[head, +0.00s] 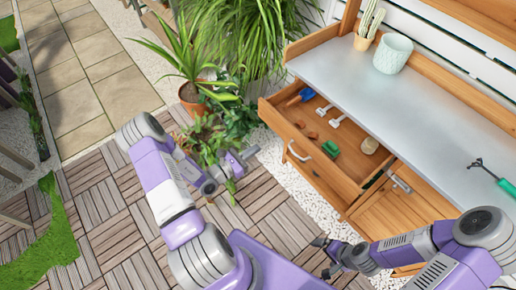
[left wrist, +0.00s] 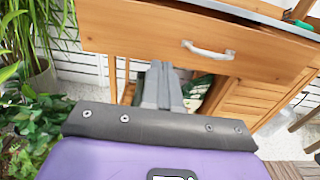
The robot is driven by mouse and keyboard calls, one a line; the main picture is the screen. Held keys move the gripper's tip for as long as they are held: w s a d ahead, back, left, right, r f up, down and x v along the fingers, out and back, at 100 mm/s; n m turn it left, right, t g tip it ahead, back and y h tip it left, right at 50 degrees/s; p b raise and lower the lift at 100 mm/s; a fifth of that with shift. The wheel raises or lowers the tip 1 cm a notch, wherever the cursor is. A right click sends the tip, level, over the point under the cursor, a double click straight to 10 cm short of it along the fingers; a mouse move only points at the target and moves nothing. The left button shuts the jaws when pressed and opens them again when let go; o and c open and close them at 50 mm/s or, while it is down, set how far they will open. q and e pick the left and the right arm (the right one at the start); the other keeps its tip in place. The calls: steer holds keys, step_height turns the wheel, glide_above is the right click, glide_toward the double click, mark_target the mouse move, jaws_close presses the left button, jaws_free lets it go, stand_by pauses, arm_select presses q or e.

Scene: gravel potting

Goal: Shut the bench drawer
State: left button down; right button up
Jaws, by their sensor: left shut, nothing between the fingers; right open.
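The bench drawer (head: 278,119) is pulled out from the wooden bench. Its front panel (left wrist: 135,35) and metal handle (left wrist: 208,50) fill the upper part of the left wrist view; the handle (head: 298,153) also shows in the head view. My left gripper (head: 250,153) is in front of the drawer, to the left of the handle, shut and empty. In the left wrist view its fingertips (left wrist: 162,66) overlap the panel's lower edge, left of the handle; contact cannot be told. My right gripper (head: 324,257) is open and empty, low in front of the cabinet.
The benchtop (head: 400,110) bears a pale pot (head: 393,54), a cactus and a green-handled tool (head: 497,178). Potted plants (head: 205,80) stand left of the drawer.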

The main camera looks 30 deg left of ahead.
mark_target(283, 131)
arm_select(q)
steer(key=b+x, duration=0.2)
steer(key=x, duration=0.9)
steer(key=shift+f, duration=0.15)
steer(key=shift+w+d, duration=0.15)
steer(key=shift+w, duration=0.2)
